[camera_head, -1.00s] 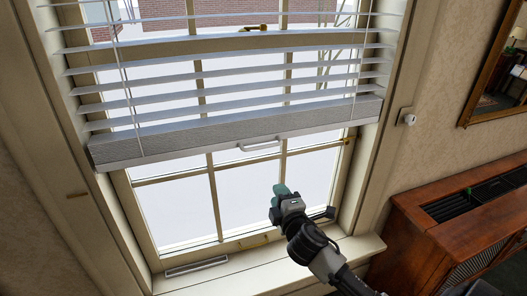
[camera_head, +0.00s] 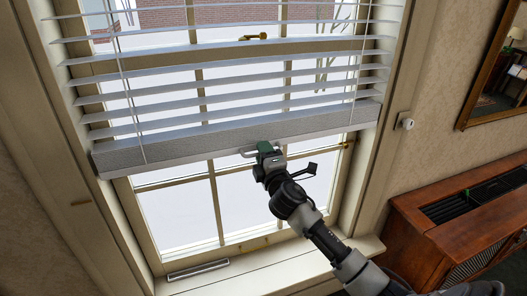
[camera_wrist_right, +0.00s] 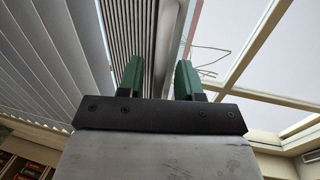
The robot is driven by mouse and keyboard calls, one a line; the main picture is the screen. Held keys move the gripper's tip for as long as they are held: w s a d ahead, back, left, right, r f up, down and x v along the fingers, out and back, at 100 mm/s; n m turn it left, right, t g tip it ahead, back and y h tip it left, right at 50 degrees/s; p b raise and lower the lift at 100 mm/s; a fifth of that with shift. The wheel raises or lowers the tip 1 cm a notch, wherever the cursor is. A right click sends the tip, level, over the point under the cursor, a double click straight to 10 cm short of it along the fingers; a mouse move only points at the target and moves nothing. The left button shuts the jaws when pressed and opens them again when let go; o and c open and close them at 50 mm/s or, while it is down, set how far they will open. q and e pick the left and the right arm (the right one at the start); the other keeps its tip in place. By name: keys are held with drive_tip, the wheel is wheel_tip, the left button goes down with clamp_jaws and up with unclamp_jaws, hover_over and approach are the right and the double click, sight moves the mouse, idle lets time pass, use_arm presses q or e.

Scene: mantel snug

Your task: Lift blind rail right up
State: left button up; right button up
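The blind's bottom rail (camera_head: 200,141) is a pale, thick bar hanging level across the window below the slats. A small light handle (camera_head: 246,152) sits at the middle of its lower front edge. My right gripper (camera_head: 267,149) is at this handle and hides its right part. In the right wrist view, the green fingertips (camera_wrist_right: 159,78) stand apart, with the underside of the rail (camera_wrist_right: 160,35) beyond and between them. The handle cannot be made out there, so I cannot tell whether it lies between the fingers. My left gripper is not in view.
White slats (camera_head: 220,88) hang above the rail. The window frame (camera_head: 213,200) and sill (camera_head: 255,262) are below, with open space in front. A wooden cabinet (camera_head: 420,235) stands at the lower right, and a framed mirror (camera_head: 495,90) hangs above it.

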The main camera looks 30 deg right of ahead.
drive_tip(key=shift+w, duration=0.15)
clamp_jaws()
drive_tip(key=shift+r, duration=0.1)
